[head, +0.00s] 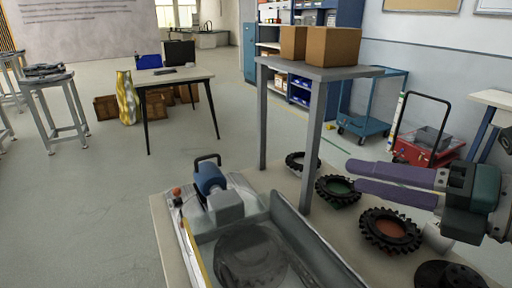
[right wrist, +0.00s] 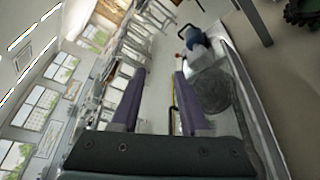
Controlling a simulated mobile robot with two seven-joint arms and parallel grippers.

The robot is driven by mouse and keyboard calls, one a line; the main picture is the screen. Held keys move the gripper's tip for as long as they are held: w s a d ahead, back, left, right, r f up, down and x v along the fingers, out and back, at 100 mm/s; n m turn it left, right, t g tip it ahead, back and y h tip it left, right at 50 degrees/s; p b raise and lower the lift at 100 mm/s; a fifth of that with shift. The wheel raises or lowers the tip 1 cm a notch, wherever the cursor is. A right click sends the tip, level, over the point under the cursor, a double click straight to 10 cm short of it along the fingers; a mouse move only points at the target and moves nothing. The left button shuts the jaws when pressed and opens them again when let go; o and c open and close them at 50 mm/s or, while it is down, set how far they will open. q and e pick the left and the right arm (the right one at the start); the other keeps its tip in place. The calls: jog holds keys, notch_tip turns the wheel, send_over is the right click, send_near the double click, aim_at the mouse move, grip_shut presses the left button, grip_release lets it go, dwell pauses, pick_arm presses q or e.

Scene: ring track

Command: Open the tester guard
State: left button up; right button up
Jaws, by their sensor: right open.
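The tester (head: 228,207) stands on the near bench, with a blue motor (head: 209,178) and a grey block at its far end. Its guard (head: 250,222) looks like a clear panel over a dark round tyre or disc; its edges are faint and I cannot tell its exact position. A black handle (head: 207,158) rises at the far end. My right gripper (head: 352,176) is open and empty, right of the tester and above the tyres, apart from the guard. In the right wrist view, the tester (right wrist: 212,88) lies beyond the open fingers (right wrist: 160,75). My left gripper is not in view.
Several black tyres (head: 390,230) lie on the bench to the right. A grey raised shelf (head: 318,73) with cardboard boxes (head: 332,46) stands behind the tester, its legs close to my right gripper's left side. Open floor (head: 90,210) lies to the left.

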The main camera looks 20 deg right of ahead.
jog(key=shift+p+x, duration=0.3)
jog(key=shift+x, duration=1.95)
jog(key=shift+c, duration=0.2)
grip_shut()
